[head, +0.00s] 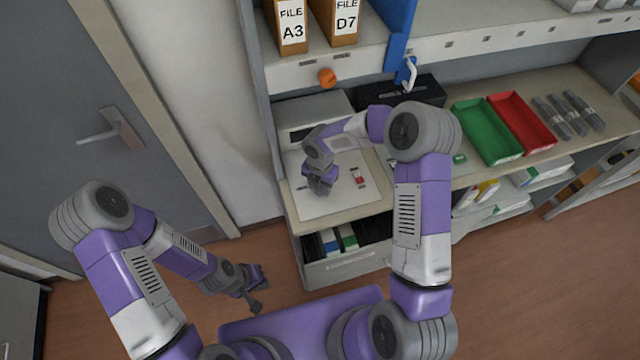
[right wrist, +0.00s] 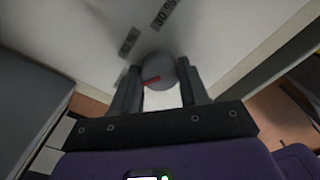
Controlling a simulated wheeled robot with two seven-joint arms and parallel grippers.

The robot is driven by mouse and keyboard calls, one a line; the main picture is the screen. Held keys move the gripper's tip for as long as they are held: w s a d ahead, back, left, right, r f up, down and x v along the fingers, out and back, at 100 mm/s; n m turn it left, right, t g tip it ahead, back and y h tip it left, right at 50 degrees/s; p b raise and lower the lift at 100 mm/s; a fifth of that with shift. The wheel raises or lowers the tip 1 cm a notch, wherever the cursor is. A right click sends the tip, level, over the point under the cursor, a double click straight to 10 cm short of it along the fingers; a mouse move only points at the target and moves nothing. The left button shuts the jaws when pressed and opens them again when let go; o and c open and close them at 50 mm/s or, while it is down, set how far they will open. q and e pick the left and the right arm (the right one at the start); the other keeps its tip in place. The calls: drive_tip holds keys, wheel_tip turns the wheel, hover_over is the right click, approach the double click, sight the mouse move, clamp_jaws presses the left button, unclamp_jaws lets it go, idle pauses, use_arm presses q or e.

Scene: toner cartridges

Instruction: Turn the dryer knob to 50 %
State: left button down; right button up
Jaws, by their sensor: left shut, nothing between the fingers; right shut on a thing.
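The dryer (head: 318,207) is a white-topped unit on the left end of the shelf counter. Its grey round knob (right wrist: 162,68) shows in the right wrist view, with a red pointer line directed to the lower left. A label reading "30 %" (right wrist: 162,15) is printed beyond the knob; two other dark labels to the left are unreadable or partly hidden. My right gripper (head: 320,187) is shut on the knob, which it hides in the head view. In the right wrist view its fingers stand on both sides of the knob. My left gripper (head: 256,290) is shut and empty above the floor.
A red switch (head: 358,177) sits on the dryer right of my right gripper. A green tray (head: 486,131) and a red tray (head: 521,123) lie further right on the counter. An orange knob (head: 327,77) is on the shelf edge above. A grey door (head: 75,110) stands at left.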

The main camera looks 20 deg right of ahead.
idle(0.3)
drive_tip(key=o, duration=1.1)
drive_tip(key=shift+c, duration=0.2)
wheel_tip(320, 180, up, 8)
drive_tip(key=shift+f, duration=0.2)
